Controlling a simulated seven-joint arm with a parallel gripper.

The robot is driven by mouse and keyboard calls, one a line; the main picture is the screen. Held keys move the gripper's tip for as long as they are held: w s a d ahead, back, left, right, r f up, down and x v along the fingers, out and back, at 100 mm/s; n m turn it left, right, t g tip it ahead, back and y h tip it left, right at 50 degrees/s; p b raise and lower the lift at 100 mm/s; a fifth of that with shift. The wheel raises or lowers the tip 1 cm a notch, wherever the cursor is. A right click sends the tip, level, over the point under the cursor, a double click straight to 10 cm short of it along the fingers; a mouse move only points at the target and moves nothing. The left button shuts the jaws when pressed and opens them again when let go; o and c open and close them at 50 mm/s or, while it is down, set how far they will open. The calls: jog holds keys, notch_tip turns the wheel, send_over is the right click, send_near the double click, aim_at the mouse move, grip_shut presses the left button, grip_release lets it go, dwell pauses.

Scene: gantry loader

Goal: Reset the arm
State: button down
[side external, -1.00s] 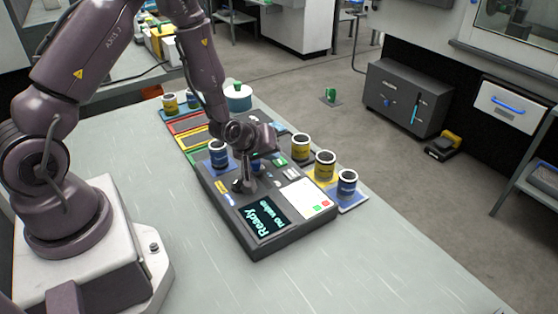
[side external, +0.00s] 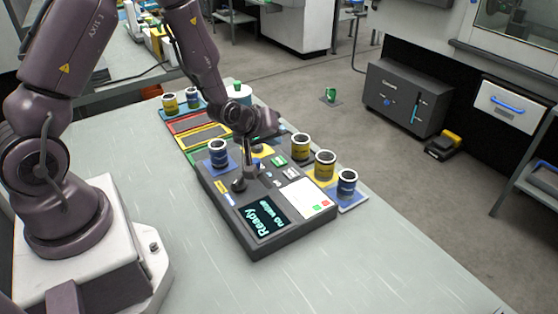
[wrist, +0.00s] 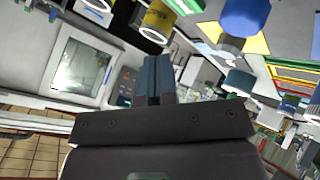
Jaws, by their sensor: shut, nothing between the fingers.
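My arm reaches over the table from the left in the side external view. My gripper (side external: 250,172) is above the dark console (side external: 274,243), near its upper part. In the wrist view, the gripper's fingers (wrist: 155,82) are together with nothing between them.
A blue can (side external: 219,153) stands at the console's left on a blue pad. Yellow cans (side external: 325,165) and another blue can (side external: 347,184) stand along its right side. Coloured trays (side external: 190,122) lie behind. The table front (side external: 400,270) is clear.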

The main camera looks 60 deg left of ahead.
jog(key=s+d+r+m+g+h, duration=0.1)
jog(key=s+d+r+m, duration=0.2)
jog(key=r, duration=0.5)
jog(key=s+d+r+m, duration=0.2)
jog(key=s+r+m, duration=0.1)
jog(key=r, duration=0.6)
jog(key=s+d+r+m+g, duration=0.1)
jog(key=s+r, duration=0.3)
jog(key=s, duration=0.4)
jog(key=s+d+r+m+g+h, duration=0.1)
jog(key=s+d+r+m, duration=0.1)
jog(key=s, duration=0.6)
jog(key=shift+s+d+r+m, duration=0.2)
jog(key=shift+r+m, duration=0.65)
jog(key=shift+m, duration=0.35)
jog(key=shift+f, duration=0.1)
